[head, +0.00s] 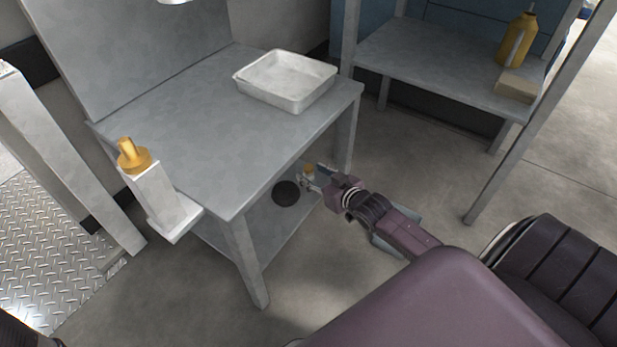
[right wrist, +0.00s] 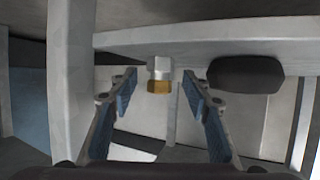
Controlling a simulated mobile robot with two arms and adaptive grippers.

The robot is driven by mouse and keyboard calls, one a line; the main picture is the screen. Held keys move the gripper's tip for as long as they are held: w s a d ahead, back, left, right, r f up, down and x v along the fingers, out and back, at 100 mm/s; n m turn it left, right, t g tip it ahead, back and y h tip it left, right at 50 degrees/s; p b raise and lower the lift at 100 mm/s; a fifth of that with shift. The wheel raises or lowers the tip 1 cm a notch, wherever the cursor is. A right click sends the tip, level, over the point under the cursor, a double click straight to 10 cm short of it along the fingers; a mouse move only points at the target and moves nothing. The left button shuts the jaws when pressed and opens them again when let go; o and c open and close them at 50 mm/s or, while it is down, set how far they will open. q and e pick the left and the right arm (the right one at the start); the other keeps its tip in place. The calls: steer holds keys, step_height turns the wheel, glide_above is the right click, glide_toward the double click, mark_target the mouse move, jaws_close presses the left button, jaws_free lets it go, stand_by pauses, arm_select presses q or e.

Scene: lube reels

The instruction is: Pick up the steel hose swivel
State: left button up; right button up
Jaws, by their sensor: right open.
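The steel hose swivel (right wrist: 159,75) shows in the right wrist view as a small steel body with a brass hex end. That view looks upside down, so the brass end appears lowest. In the head view only its small brass top (head: 309,169) shows, over the bench's lower shelf (head: 300,222); my gripper partly hides the rest. My right gripper (head: 313,180) is open at the shelf's edge. In the right wrist view its two blue-padded fingers (right wrist: 160,88) stand on either side of the swivel, with gaps on both sides. My left gripper is not in view.
A black round object (head: 286,193) sits on the lower shelf close by. The bench top (head: 190,130) lies above, with a white tray (head: 286,80) on it. A gold fitting (head: 133,156) tops a pale post. A yellow bottle (head: 517,40) stands on the rear shelf.

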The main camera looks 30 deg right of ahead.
steer(key=shift+b+x, duration=0.7)
steer(key=shift+x, duration=0.55)
jaws_close()
